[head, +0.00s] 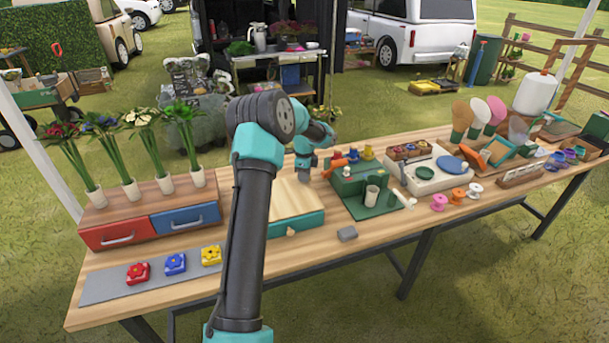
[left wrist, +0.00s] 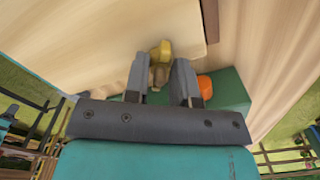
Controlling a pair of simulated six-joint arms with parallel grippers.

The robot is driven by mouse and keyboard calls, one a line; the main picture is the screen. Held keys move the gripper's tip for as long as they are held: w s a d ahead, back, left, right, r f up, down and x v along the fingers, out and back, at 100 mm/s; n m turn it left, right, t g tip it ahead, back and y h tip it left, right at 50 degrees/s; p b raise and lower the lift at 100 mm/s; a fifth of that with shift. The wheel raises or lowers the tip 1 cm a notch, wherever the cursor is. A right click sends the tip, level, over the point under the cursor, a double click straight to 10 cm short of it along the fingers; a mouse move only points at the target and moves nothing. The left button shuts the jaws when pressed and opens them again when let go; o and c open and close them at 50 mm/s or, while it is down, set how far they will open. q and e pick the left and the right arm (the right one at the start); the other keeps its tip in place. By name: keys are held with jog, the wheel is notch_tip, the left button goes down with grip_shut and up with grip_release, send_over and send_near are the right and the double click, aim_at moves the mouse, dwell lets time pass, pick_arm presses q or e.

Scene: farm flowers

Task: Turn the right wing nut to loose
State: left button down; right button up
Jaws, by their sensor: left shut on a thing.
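The yellow wing nut (left wrist: 161,52) shows in the left wrist view, at the edge of a pale wooden board (left wrist: 120,40). My left gripper (left wrist: 160,76) is around it, its two grey fingers shut on it. A small tan piece shows between the fingers. In the head view my left gripper (head: 304,176) is at the back right of the wooden board (head: 290,198), which lies on a teal base (head: 296,228). The nut is hidden there behind the gripper. My right gripper is not in view.
A green box (head: 375,207) with an orange part (head: 336,163) stands close right of the gripper; an orange part (left wrist: 204,87) also shows in the wrist view. A drawer unit (head: 110,233) with flowers is at left.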

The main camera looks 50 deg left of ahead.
pick_arm(q)
jog(key=n, duration=1.3)
jog(key=shift+n, duration=0.3)
jog(key=n, duration=1.2)
jog(key=shift+n, duration=0.4)
jog(key=c, duration=0.9)
grip_release()
jog(key=shift+c, duration=0.2)
